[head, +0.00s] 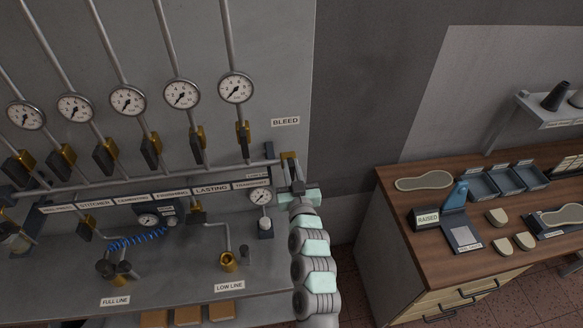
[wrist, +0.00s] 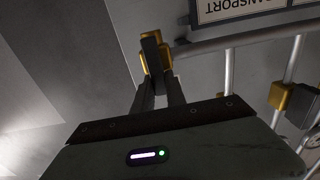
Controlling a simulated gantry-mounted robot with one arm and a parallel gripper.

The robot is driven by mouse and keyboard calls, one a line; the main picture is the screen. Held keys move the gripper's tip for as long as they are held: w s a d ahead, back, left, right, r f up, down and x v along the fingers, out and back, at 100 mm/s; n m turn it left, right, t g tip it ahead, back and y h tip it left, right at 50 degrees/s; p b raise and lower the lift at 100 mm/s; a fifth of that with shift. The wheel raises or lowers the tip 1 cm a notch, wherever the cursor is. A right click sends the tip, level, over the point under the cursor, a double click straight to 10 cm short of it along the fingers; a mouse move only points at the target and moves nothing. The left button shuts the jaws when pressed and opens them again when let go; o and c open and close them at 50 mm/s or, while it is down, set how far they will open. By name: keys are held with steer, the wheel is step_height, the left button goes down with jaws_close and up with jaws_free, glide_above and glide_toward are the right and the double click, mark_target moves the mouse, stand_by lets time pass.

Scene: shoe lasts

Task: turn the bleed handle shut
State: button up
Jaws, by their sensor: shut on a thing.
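The bleed valve is a small brass body (head: 288,156) at the right end of the long horizontal pipe, below the BLEED label (head: 285,121). In the wrist view the brass valve (wrist: 165,52) carries a dark bleed handle (wrist: 151,48) across its front. My gripper (head: 298,187) is at this valve, coming up from below. In the wrist view its two dark fingers (wrist: 160,84) are close together on the near end of the handle, shut on it. The fingers hide that end. The handle's exact angle is hard to tell in the head view.
Several gauges with brass valves and dark handles line the panel to the left. A small gauge (head: 260,196) stands just left of my arm. The TRANSPORT label (wrist: 237,8) is near the pipe. A wooden-topped workbench (head: 400,205) stands to the right, across a gap.

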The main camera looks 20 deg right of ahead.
jaws_close()
steer(key=shift+s+d+f+m+b, duration=0.1)
steer(key=shift+d+f+m+b, duration=0.6)
steer(key=shift+m, duration=2.25)
steer(key=shift+s+d+f+m+b, duration=0.15)
steer(key=shift+m+b, duration=1)
steer(key=shift+m, duration=1.85)
steer(key=shift+d+f+m+b, duration=0.4)
steer(key=shift+m+b, duration=0.55)
steer(key=shift+m, duration=2)
steer(key=o, duration=0.7)
jaws_free()
